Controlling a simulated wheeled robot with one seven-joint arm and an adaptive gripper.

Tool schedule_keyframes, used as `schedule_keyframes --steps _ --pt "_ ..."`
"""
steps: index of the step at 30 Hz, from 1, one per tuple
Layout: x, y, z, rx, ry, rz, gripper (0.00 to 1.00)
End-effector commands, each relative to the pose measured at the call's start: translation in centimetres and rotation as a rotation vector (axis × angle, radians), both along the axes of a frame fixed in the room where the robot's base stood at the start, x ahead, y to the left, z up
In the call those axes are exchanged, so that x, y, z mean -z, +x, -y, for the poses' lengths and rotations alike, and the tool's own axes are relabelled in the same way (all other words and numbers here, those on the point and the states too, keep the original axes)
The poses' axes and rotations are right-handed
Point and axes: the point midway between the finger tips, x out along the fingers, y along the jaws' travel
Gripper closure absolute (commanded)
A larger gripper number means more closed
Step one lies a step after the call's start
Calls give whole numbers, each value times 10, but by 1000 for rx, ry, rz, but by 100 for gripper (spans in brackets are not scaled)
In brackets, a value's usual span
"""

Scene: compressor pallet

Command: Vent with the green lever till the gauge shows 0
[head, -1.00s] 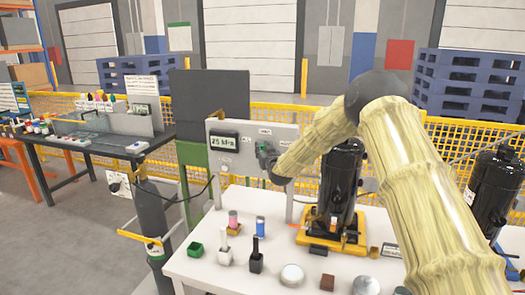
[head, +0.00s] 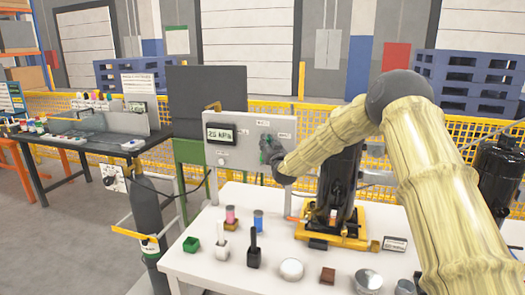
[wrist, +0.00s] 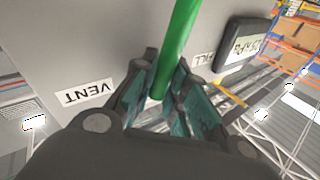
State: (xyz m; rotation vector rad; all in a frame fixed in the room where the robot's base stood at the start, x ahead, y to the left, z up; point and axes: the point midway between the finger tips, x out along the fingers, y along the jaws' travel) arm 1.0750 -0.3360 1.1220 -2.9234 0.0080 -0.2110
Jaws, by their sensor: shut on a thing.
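The green lever (wrist: 182,38) runs up between the fingers of my gripper (wrist: 167,68) in the wrist view, and the fingers are closed around it. A VENT label (wrist: 89,93) is on the panel to its left, and a partly hidden FILL label (wrist: 203,61) is to its right; VENT reads upside down. In the head view my gripper (head: 268,150) is at the grey panel (head: 247,155), and the lever is hidden behind it. The gauge display (head: 221,134) seems to read 25 kPa; it also shows in the wrist view (wrist: 243,43).
A black compressor tank (head: 340,185) on a yellow base stands right of the panel, partly behind my arm. A grey cylinder (head: 146,212) stands left.

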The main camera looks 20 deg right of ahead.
Motion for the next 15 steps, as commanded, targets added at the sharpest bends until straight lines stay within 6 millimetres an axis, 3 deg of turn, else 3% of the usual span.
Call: schedule_keyframes --steps 1,15 --pt "12 -2 4 1 27 14 100" --pt "27 -19 29 1 287 191 100"
